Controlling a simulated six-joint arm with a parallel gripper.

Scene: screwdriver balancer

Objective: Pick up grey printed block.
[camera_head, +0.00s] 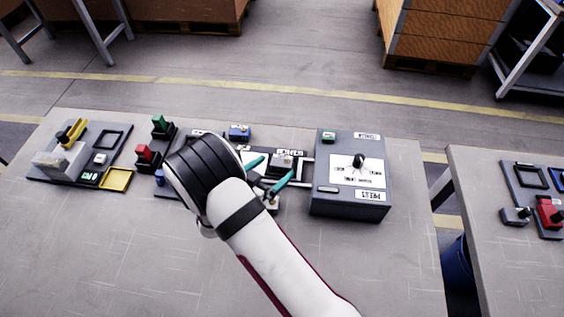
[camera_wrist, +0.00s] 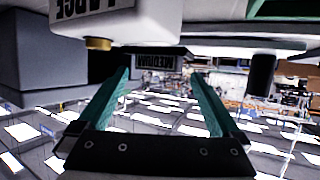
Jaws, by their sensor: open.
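My gripper (camera_head: 267,172) is over the middle tray, its two teal fingers apart with nothing held between them. A small grey block with a printed label (camera_head: 284,160) sits on that tray, just beyond the fingers. In the wrist view, my gripper (camera_wrist: 161,76) shows its fingers spread. A dark surface with a "MEDIUM" label (camera_wrist: 161,62) shows behind the fingertips, and I cannot tell what it belongs to. A pale block labelled "LARGE" (camera_wrist: 120,20) fills the upper left of that view. My arm hides part of the tray.
A grey box with a dial (camera_head: 349,200) stands right of the gripper. A blue block (camera_head: 239,132) lies behind it. Red (camera_head: 146,153) and green (camera_head: 160,123) pieces stand to the left, near another tray with a yellow frame (camera_head: 116,179). The table front is clear.

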